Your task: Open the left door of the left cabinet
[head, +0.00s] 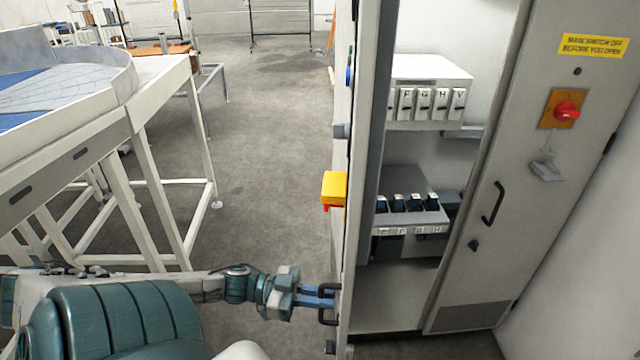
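The left cabinet's left door (343,240) stands swung out toward me and shows nearly edge-on. Its dark handle (327,321) is on the face turned to the left, low in the picture. My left gripper (319,295) reaches in from the left at that handle. Its two blue fingers lie close together around the handle bar and look shut on it; the fingertips are partly hidden. My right gripper is out of view.
Inside the open cabinet, a white unit with lettered switches (430,85) sits above a grey unit with dark switches (410,212). A yellow box (334,187) juts from the door's outer face. A white-framed machine (120,130) stands left. Open floor (265,150) lies between.

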